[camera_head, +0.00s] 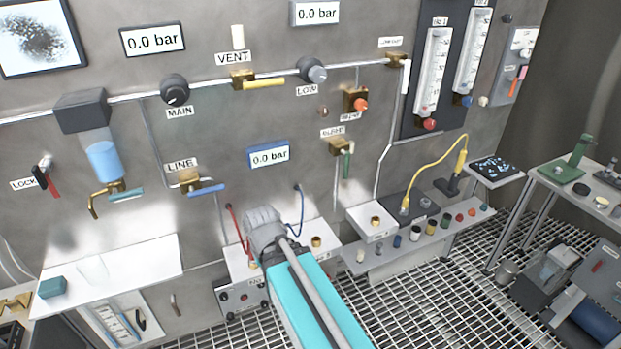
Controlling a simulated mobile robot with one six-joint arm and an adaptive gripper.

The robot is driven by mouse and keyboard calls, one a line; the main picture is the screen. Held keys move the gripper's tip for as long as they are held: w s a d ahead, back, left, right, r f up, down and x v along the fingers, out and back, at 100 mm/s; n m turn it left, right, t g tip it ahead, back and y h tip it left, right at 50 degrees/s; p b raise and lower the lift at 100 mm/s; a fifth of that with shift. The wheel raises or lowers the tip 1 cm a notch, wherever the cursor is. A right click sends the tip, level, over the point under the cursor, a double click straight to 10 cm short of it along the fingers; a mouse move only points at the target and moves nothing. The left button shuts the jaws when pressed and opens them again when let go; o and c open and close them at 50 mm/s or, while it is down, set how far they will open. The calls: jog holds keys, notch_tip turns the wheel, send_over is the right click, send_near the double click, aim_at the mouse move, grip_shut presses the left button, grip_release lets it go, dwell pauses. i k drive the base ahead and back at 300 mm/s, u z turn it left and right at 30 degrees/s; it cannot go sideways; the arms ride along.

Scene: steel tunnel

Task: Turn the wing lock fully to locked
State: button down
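A small lock (47,178) is on the steel wall at the far left, beside a label that reads LOCK. It has a dark body and a red handle that hangs down and to the right; its exact angle is too small to read. My turquoise arm rises from the bottom middle. Its grey end, with my gripper (262,222), is in front of the wall's lower middle, far to the right of the lock and apart from it. The fingers cannot be made out, and nothing is seen held.
A blue-filled vessel (103,158) with a brass tap (106,193) sticks out just right of the lock. A white shelf (120,266) lies below. The LINE valve (190,182) with its blue handle is between the lock and my arm.

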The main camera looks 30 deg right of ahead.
aim_at(43, 179)
jog(key=u, duration=1)
